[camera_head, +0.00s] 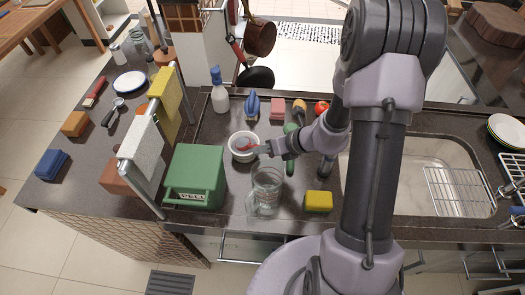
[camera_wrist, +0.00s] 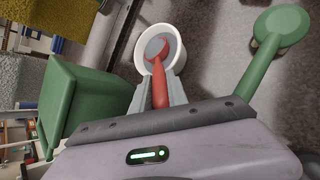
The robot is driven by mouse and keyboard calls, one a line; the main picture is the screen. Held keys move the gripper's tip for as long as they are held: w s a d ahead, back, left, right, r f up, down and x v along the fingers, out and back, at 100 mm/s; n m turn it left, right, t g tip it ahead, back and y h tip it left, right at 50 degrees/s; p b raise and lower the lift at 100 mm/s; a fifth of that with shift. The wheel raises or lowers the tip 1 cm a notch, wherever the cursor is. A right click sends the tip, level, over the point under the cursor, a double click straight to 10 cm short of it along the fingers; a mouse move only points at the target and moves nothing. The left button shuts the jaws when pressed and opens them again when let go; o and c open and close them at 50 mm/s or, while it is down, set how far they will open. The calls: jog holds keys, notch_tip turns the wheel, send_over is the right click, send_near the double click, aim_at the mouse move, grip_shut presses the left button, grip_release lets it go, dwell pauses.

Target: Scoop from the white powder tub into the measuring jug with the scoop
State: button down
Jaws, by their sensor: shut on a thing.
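The white powder tub (camera_head: 236,139) stands on the dark counter near the middle of the head view. In the wrist view its white rim (camera_wrist: 139,54) opens toward me, with a grey-looking interior. My gripper (camera_head: 261,149) is shut on the red handle of the scoop (camera_wrist: 158,80), and its fingers show on both sides of it in the wrist view. The scoop's head lies within the tub's opening; how deep it sits and whether it holds powder I cannot tell. The clear measuring jug (camera_head: 266,190) stands upright in front of the tub, outside the wrist view.
A green box (camera_head: 195,172) stands left of the jug, and a yellow block (camera_head: 318,201) lies right of it. A green long-handled utensil (camera_wrist: 281,27) lies right of the tub. A spray bottle (camera_head: 219,95) and small items stand behind. A sink (camera_head: 415,180) is at the right.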

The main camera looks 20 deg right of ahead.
jog(key=shift+f+b, duration=0.3)
jog(key=shift+b, duration=0.05)
jog(key=shift+t+y, duration=0.4)
jog(key=shift+t, duration=0.3)
jog(key=shift+s+d+r+p, duration=0.1)
jog(key=shift+s+r+p, duration=0.1)
jog(key=shift+r, duration=1)
jog(key=shift+s+d+r+p, duration=0.1)
jog(key=shift+r+p, duration=0.1)
jog(key=shift+r, duration=0.95)
jog(key=shift+s+d+r+t+y+b, duration=0.15)
jog(key=shift+r+t+y+b, duration=0.25)
jog(key=shift+r+b, duration=0.5)
jog(key=shift+s+r+t+y+b, duration=0.1)
jog(key=shift+r+t+y+b, duration=0.3)
jog(key=shift+r, duration=0.6)
